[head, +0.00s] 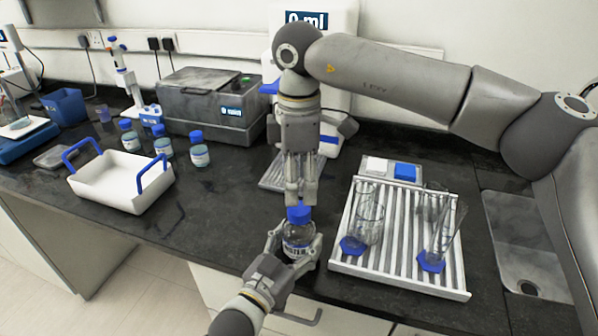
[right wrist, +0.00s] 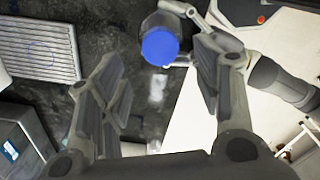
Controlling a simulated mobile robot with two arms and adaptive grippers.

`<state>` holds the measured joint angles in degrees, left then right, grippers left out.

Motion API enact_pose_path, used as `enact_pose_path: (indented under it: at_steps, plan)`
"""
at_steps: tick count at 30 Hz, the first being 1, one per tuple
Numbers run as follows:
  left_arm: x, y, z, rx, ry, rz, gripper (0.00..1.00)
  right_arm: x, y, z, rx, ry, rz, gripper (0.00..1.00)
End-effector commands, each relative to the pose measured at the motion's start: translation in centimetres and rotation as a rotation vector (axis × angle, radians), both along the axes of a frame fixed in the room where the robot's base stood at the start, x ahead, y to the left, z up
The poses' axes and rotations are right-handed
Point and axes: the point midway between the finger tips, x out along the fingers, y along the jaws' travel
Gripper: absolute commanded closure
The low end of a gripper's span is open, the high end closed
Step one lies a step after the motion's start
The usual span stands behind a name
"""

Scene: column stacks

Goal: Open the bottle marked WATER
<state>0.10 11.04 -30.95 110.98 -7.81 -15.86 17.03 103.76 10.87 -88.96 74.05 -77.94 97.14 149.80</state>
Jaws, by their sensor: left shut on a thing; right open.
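The clear bottle marked WATER (head: 297,236) stands upright near the front edge of the bench with its blue cap (head: 299,214) on. My left gripper (head: 295,245) is shut around the bottle's body from the front. My right gripper (head: 301,196) points straight down just above the cap, with its fingers open. In the right wrist view the blue cap (right wrist: 160,47) shows beyond and between the open fingers (right wrist: 165,80), apart from them. The lower part of the bottle is partly hidden by the left fingers.
A white ribbed rack (head: 345,262) with glassware on blue bases stands right of the bottle, near a sink (head: 523,240). A white tray with blue handles (head: 108,185) and several blue-capped bottles (head: 199,155) stand left. The bench between tray and bottle is clear.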

Motion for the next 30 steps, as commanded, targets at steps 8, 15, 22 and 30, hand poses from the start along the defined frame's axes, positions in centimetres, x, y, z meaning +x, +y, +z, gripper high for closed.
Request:
enact_pose_path:
  at_steps: [8,15,22,30]
  plan:
    - [0.0,0.0,0.0,0.000,0.000,0.000,1.00,-0.1,0.0,-4.5,0.000,0.003,0.004,0.41]
    - [0.0,0.0,0.0,0.000,0.000,0.000,1.00,0.0,0.0,-6.4,0.001,0.001,0.003,0.41]
    - [0.0,0.0,0.0,0.000,0.000,0.000,1.00,0.0,0.0,-6.6,0.000,0.000,0.003,0.41]
    - [0.0,0.0,0.0,0.000,0.000,0.000,1.00,0.0,0.0,-6.6,0.000,0.000,0.004,0.68]
